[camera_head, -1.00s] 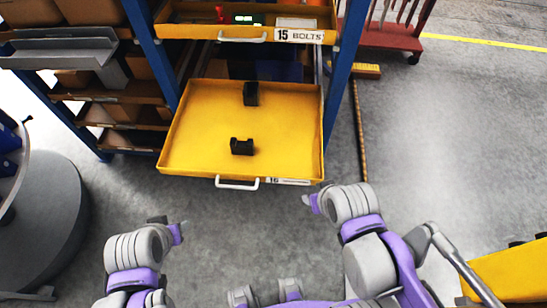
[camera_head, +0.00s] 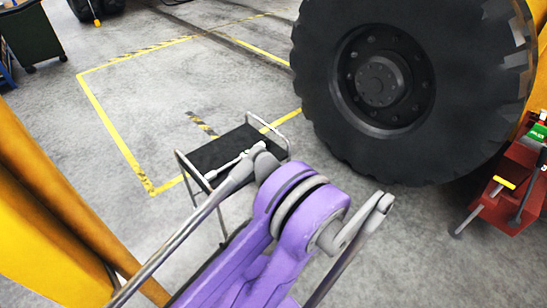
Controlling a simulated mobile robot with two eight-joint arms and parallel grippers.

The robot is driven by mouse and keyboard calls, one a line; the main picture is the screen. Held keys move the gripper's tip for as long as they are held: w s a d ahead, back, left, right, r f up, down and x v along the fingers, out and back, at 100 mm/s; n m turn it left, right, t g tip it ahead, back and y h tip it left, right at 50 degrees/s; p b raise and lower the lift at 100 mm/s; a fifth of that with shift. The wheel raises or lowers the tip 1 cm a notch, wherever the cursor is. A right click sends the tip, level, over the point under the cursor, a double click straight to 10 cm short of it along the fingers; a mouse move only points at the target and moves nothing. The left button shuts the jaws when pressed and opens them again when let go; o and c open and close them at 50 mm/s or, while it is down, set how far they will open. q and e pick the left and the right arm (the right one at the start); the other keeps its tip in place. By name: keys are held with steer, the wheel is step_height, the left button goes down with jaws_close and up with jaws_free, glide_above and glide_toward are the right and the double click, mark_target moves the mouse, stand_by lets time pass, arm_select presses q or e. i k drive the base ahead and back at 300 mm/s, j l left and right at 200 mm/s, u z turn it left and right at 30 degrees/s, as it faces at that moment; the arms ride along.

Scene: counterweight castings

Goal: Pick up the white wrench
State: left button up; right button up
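A thin white tool, which looks like the white wrench (camera_head: 224,167), lies on the black top of a small trolley (camera_head: 205,155) left of the middle. My purple and grey arm crosses in front of the trolley and hides its near right part and possibly one end of the wrench. Neither of my grippers shows in this view, so I cannot see what they hold.
A huge black tyre (camera_head: 385,85) stands behind and right of the trolley. A red tool stand (camera_head: 512,190) is at the right edge. Yellow machine parts (camera_head: 50,215) rise at the left. Open grey floor with yellow lines (camera_head: 112,125) lies left of the trolley.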

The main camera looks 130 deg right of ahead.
mark_target(211, 175)
steer(key=z, duration=4.15)
steer(key=i+l, duration=0.35)
steer(key=i, duration=0.2)
steer(key=i+l, duration=0.3)
steer(key=i, duration=0.3)
steer(key=i+l+u, duration=0.1)
steer(key=i+l, duration=0.25)
steer(key=i, duration=0.2)
steer(key=i+l, duration=0.35)
steer(key=i, duration=0.25)
